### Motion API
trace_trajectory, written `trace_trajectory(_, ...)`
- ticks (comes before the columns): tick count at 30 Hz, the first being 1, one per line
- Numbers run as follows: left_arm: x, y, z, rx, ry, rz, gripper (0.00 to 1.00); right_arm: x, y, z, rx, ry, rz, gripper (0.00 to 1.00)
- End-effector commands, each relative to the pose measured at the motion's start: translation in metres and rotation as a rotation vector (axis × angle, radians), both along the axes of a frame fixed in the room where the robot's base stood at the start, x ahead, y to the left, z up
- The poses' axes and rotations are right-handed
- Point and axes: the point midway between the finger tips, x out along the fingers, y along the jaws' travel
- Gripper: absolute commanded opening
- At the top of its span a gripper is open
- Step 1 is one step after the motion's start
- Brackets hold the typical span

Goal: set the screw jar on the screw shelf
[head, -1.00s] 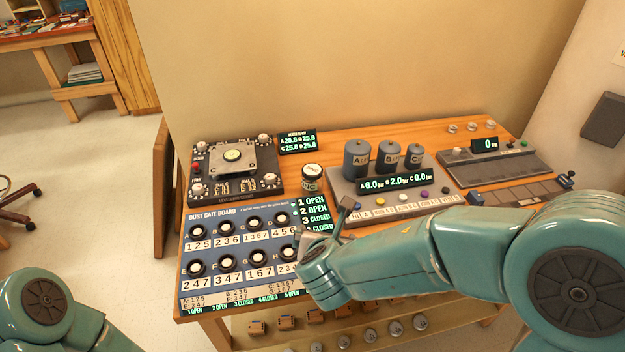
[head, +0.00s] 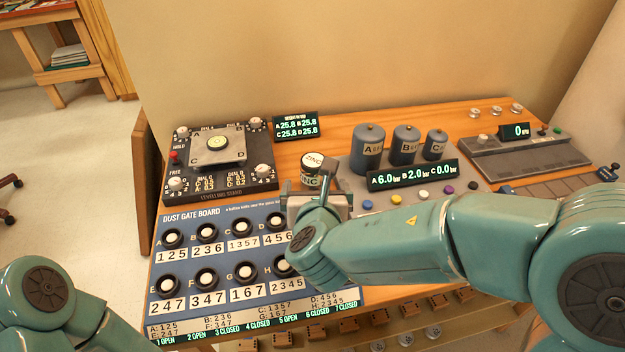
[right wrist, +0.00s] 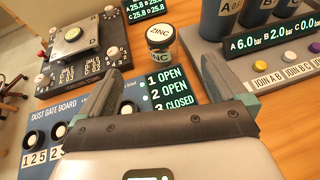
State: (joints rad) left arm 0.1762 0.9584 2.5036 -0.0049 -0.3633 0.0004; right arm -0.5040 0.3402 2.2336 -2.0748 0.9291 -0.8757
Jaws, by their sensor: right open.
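My left gripper is out of frame; only part of that arm shows. A lower shelf (head: 470,325) under the bench holds several small brown blocks and grey pieces.
The levelling stand (head: 220,165) is left of the jar, with a small display (head: 296,126) behind. The blue dust gate board (head: 190,216) lies in front. Grey cylinders (head: 368,150) and a pressure display (head: 412,174) stand close on the right. Bare wood shows behind the jar.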

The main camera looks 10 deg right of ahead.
Motion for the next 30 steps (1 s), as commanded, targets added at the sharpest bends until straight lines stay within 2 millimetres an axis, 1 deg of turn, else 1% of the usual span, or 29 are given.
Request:
trace_trajectory(2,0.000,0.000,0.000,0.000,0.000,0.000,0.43,0.007,-0.002,-0.005,0.000,0.002,-0.003,0.99)
trace_trajectory(5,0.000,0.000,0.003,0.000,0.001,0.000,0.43,0.024,-0.006,-0.013,-0.001,0.004,-0.004,0.99)
trace_trajectory(9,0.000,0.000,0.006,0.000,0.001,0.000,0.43,0.053,-0.011,-0.025,-0.001,0.003,-0.002,0.99)
trace_trajectory(12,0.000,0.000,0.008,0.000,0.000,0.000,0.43,0.071,-0.016,-0.033,0.000,0.003,-0.003,0.99)
trace_trajectory(15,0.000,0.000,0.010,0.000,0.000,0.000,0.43,0.084,-0.018,-0.039,0.000,0.002,-0.001,0.99)
trace_trajectory(20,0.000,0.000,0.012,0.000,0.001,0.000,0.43,0.095,-0.021,-0.043,0.001,0.002,-0.001,0.99)
trace_trajectory(26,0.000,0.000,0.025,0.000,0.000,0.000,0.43,0.124,-0.023,-0.054,-0.001,0.003,-0.001,0.99)
trace_trajectory(30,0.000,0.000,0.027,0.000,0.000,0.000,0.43,0.140,-0.027,-0.061,0.001,0.001,-0.001,0.99)
